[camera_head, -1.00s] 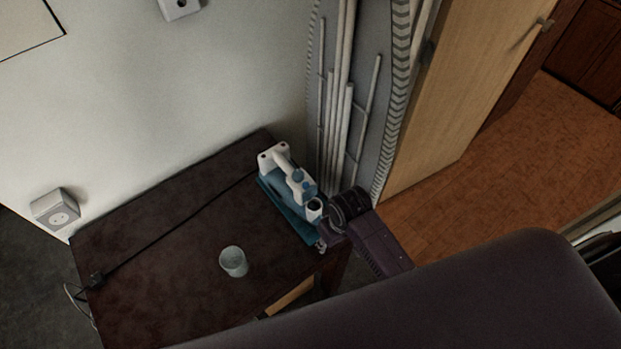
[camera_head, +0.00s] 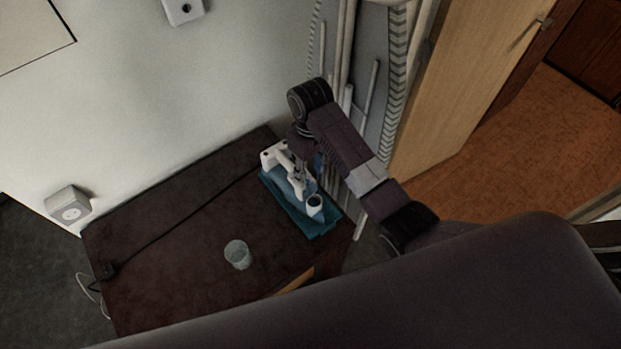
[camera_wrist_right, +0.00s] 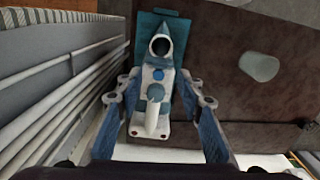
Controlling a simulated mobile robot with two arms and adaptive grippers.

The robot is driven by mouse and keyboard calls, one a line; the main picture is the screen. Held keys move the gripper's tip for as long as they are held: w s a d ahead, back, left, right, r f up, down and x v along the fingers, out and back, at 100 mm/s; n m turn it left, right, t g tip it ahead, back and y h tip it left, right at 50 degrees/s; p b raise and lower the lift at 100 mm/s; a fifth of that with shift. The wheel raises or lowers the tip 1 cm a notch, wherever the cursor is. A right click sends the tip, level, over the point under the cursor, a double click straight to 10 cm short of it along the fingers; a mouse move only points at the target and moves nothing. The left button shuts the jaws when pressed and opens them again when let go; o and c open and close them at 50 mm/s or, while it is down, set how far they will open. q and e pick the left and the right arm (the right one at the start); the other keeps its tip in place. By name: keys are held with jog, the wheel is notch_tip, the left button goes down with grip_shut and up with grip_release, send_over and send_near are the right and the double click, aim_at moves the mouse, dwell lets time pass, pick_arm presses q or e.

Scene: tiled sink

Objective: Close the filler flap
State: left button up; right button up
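A white and blue steam iron (camera_head: 273,157) sits on a teal base (camera_head: 323,228) on the dark table. A white ring around a dark round opening (camera_head: 315,201) shows at its near end. It also shows at the top of the iron in the right wrist view (camera_wrist_right: 160,46). I cannot clearly tell the filler flap from this ring. My right gripper (camera_head: 311,178) is over the iron and partly hides it. In the right wrist view the gripper (camera_wrist_right: 160,101) has its fingers spread on either side of the iron, with nothing held. My left gripper is not in view.
An ironing board (camera_head: 371,50) leans upright behind the iron, close to my right arm. The table's left part is mostly free.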

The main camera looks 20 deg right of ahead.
aim_at(310, 184)
jog(key=shift+f+p, duration=0.4)
jog(key=shift+f, duration=2.3)
jog(key=shift+c, duration=0.7)
grip_shut()
